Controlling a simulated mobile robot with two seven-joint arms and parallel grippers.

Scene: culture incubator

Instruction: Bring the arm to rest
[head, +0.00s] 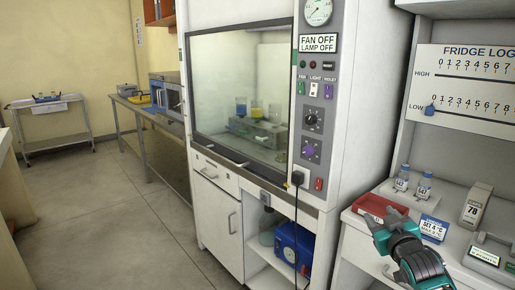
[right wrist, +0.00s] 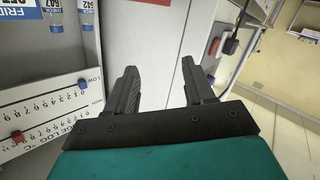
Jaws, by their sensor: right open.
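My right gripper (head: 384,222) reaches in from the lower right of the head view, teal with dark fingers. It is in front of the right-hand counter, near a red tray (head: 380,206) and a blue-and-white "SET 4 °C" card (head: 432,228). In the right wrist view its two fingers (right wrist: 159,72) stand apart with nothing between them, and a pale cabinet surface lies beyond. Whether it touches the counter I cannot tell. My left gripper is in neither view.
A fume hood (head: 340,120) with a glass sash stands at the centre, a black cord hanging from its panel. Two labelled bottles (head: 423,186) and a grey "78" device (head: 474,205) stand on the counter, below a fridge log board (head: 465,85). The floor (head: 110,220) at left is clear.

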